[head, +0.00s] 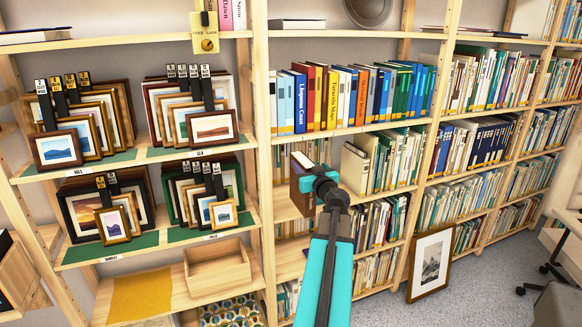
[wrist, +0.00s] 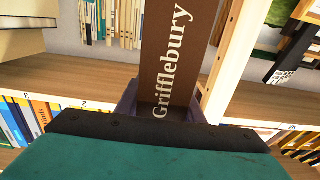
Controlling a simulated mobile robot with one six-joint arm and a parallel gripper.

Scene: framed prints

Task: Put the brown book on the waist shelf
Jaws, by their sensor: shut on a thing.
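The brown book (head: 301,192) is held upright at the left end of the middle bay, beside the wooden upright. Its spine, lettered "Grifflebury", faces the wrist view (wrist: 172,55). My gripper (head: 322,184) is shut on the book; in the wrist view its fingers (wrist: 160,108) stand on both sides of the spine's lower part. A wooden shelf board (head: 284,212) of the middle bay is at about the book's height, with bare room around it. It also shows in the wrist view (wrist: 60,76). Whether the book's bottom touches the board is hidden.
A pale box-like volume (head: 354,167) and a row of books stand to the right on that shelf. A wooden upright (wrist: 238,60) is close to the book's right in the wrist view. Framed prints (head: 212,125) fill the left bay. A framed picture (head: 430,263) leans on the floor.

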